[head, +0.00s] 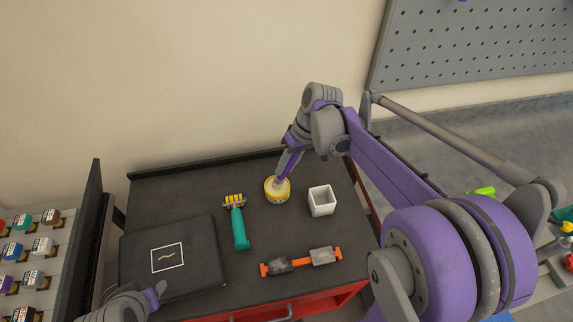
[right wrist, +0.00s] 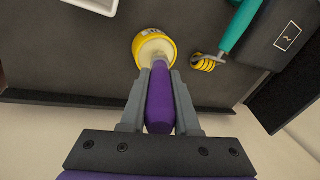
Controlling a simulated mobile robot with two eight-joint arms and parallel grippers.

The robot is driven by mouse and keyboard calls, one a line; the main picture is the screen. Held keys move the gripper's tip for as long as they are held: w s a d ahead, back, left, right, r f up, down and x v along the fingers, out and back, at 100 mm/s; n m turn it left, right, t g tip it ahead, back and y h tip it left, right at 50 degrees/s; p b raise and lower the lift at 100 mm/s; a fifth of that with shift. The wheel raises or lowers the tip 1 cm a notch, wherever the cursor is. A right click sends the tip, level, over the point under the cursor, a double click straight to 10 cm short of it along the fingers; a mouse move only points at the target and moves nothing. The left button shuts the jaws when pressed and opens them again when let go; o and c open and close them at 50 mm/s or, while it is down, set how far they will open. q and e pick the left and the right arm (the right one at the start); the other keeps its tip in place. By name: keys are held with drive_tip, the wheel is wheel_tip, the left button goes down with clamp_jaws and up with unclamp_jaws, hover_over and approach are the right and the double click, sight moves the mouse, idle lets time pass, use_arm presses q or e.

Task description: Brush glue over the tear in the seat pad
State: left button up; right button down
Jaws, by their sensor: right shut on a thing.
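The dark seat pad (head: 200,240) lies at the left of the black cart top. A white square outline on it frames a small tan tear (head: 166,257); it also shows in the right wrist view (right wrist: 288,36). A yellow glue pot (head: 277,190) stands near the back of the cart. My right gripper (right wrist: 160,100) is shut on the purple handle of a brush (right wrist: 160,98). The brush's lower end is in or over the mouth of the pot (right wrist: 155,45); its bristles are hidden. My left gripper (head: 155,293) is at the pad's front edge; its opening is unclear.
A teal-handled roller with a yellow head (head: 239,225) lies between pad and pot. A white square cup (head: 321,200) stands right of the pot. An orange and grey tool (head: 300,262) lies near the front edge. A rack of small boxes (head: 30,255) stands at the left.

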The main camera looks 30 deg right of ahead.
drive_tip(key=shift+w+r+p, duration=0.1)
drive_tip(key=shift+r+p, duration=1.3)
drive_tip(key=shift+r, duration=1.95)
use_arm(q)
drive_tip(key=shift+t, duration=0.3)
drive_tip(key=r, duration=0.1)
drive_tip(key=w+r, duration=0.1)
drive_tip(key=r, duration=0.1)
drive_tip(key=w+r, duration=0.1)
drive_tip(key=shift+w+r, duration=0.25)
drive_tip(key=shift+r, duration=0.05)
drive_tip(key=shift+s, duration=0.1)
use_arm(e)
drive_tip(key=shift+f, duration=0.1)
